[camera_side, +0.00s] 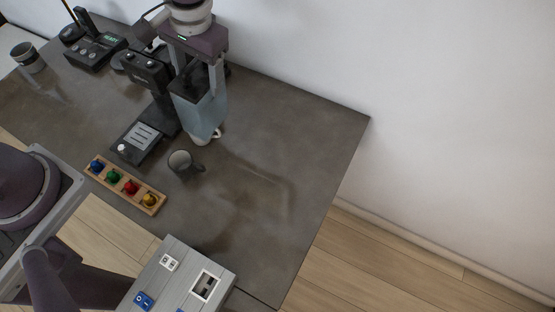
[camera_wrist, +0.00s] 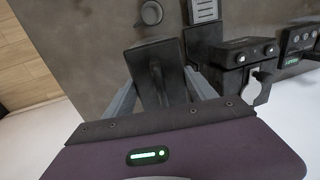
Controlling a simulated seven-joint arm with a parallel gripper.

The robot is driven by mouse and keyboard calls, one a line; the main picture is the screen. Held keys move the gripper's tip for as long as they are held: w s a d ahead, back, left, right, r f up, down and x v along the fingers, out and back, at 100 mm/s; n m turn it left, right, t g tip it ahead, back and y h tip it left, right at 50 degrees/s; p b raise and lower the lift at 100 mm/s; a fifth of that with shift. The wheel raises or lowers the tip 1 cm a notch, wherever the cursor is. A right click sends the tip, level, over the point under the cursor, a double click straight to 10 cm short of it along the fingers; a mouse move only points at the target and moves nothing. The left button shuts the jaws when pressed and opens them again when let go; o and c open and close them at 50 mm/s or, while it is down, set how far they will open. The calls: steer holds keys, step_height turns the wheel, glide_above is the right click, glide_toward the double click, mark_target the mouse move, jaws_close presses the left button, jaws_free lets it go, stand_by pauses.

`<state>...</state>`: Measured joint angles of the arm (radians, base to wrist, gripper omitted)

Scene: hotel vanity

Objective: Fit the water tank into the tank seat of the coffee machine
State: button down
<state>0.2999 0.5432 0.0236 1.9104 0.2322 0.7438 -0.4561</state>
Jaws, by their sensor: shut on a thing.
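The water tank (camera_side: 204,115) is a translucent blue-grey container, upright in the side view. My gripper (camera_side: 197,88) is above it, with its fingers shut on its upper part. In the wrist view, the dark top of the tank (camera_wrist: 156,68) lies between the fingers of my gripper (camera_wrist: 160,90). The black coffee machine (camera_side: 148,72) stands just left of the tank, with its flat base (camera_side: 140,140) toward the front. It also shows at the right in the wrist view (camera_wrist: 245,52). The tank seat is hidden, and I cannot tell whether the tank touches the machine.
A grey mug (camera_side: 180,161) stands in front of the tank. A wooden tray (camera_side: 157,204) with several coloured knobs lies nearer the front. The counter's right side (camera_side: 290,150) is clear.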

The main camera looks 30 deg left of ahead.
steer(key=s+d+h, duration=0.1)
steer(key=s+d, duration=0.2)
steer(key=d, duration=0.4)
steer(key=s+d, duration=0.3)
steer(key=d, duration=0.5)
step_height(320, 180, down, 11)
steer(key=shift+s+r, duration=0.15)
steer(key=shift+s, duration=0.05)
steer(key=shift+a, duration=0.15)
steer(key=shift+c, duration=1.4)
jaws_free()
step_height(320, 180, up, 12)
steer(key=shift+d, duration=0.45)
